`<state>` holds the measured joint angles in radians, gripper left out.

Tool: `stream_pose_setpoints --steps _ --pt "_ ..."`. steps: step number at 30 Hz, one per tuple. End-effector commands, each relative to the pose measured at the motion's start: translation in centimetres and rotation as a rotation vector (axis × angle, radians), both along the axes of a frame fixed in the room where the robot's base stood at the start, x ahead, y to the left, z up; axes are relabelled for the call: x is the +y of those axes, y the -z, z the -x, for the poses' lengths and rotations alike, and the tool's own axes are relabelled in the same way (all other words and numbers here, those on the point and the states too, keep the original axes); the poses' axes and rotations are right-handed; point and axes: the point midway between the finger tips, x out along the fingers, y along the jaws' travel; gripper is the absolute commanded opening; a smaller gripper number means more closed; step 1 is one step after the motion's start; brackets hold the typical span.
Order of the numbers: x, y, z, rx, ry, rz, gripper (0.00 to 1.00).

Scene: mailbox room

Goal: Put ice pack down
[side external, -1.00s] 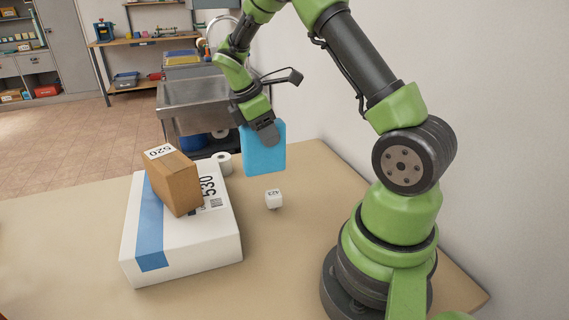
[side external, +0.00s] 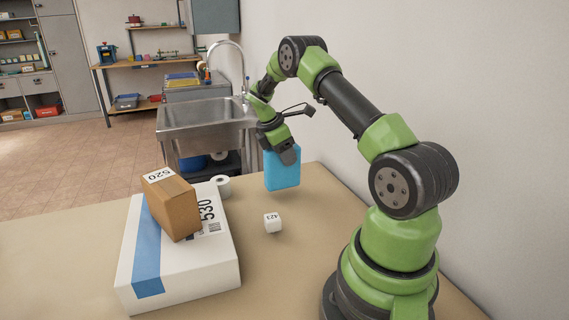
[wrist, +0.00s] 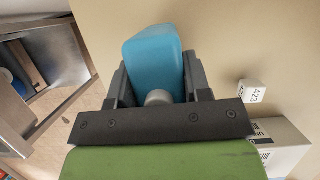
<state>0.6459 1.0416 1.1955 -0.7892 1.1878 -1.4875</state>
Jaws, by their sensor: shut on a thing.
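The blue ice pack (side external: 282,171) hangs upright from my gripper (side external: 288,153) at the far end of the table (side external: 325,230). My gripper is shut on its upper part. In the wrist view the ice pack (wrist: 152,62) sits between the two dark fingers of my gripper (wrist: 157,88). The lower edge of the ice pack is close to the tabletop in the side view; I cannot tell whether it touches.
A small white cube marked 423 (side external: 272,222) stands nearer on the table. A brown box (side external: 170,203) rests on a large white parcel (side external: 190,272) at left, with a white roll (side external: 221,186) behind. A sink (side external: 205,118) stands beyond the table; a wall is at right.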

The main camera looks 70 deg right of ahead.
Motion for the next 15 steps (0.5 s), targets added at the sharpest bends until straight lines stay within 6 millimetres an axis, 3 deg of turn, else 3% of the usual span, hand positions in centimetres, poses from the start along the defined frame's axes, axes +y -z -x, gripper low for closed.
stream_pose_setpoints --steps 5,15 --pt "0.0 2.2 0.0 0.001 0.0 -0.001 0.1" --pt "0.0 2.5 0.0 -0.001 0.0 0.001 0.1"
